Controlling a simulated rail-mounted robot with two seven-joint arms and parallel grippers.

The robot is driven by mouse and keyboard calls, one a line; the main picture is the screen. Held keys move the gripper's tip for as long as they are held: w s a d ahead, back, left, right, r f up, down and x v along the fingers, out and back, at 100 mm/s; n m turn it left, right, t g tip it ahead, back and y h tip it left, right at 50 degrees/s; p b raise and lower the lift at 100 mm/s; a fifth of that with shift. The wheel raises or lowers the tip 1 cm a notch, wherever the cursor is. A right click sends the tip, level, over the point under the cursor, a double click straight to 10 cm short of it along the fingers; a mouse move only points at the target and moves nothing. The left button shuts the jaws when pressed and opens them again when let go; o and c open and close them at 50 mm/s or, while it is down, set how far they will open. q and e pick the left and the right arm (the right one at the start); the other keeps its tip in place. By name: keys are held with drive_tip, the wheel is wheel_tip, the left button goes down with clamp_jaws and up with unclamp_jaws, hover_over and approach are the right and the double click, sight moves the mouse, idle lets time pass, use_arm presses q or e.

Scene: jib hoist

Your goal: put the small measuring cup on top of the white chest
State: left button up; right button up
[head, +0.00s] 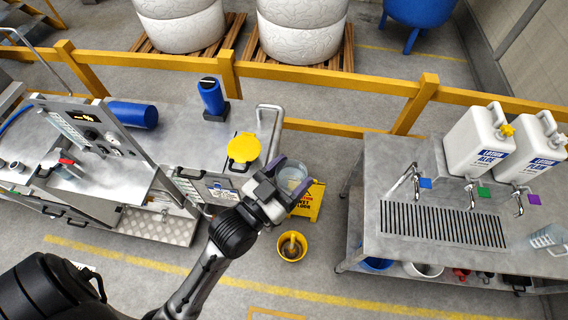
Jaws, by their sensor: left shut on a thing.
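My left gripper (290,179) is shut on a small clear measuring cup (294,176), with its purple-tipped fingers on either side of the cup. The cup is held in the air, above the floor gap between the metal workbench on the left and the tap table on the right. The gripper body hides part of the cup. I cannot make out a white chest in this view. My right gripper is not in view.
The steel tap table (385,255) carries white canisters (479,139) and a larger clear jug (548,236). A yellow bucket (292,246) and yellow floor sign (309,203) stand below the cup. A yellow railing (310,77) crosses behind. The left workbench holds a yellow-topped item (243,148).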

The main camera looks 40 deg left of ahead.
use_arm(q)
drive_tip(key=w+d+r+m+g+h, duration=0.2)
drive_tip(key=w+d+m+g+h, duration=0.3)
drive_tip(key=d+h, duration=0.55)
drive_tip(key=w+d+f+m+g+h, duration=0.4)
drive_tip(key=f+m+g, duration=0.1)
drive_tip(key=m, duration=0.1)
drive_tip(key=shift+d+f+g, duration=0.15)
drive_tip(key=shift+d+g, duration=0.15)
drive_tip(key=shift+d, duration=0.05)
drive_tip(key=shift+s, duration=0.1)
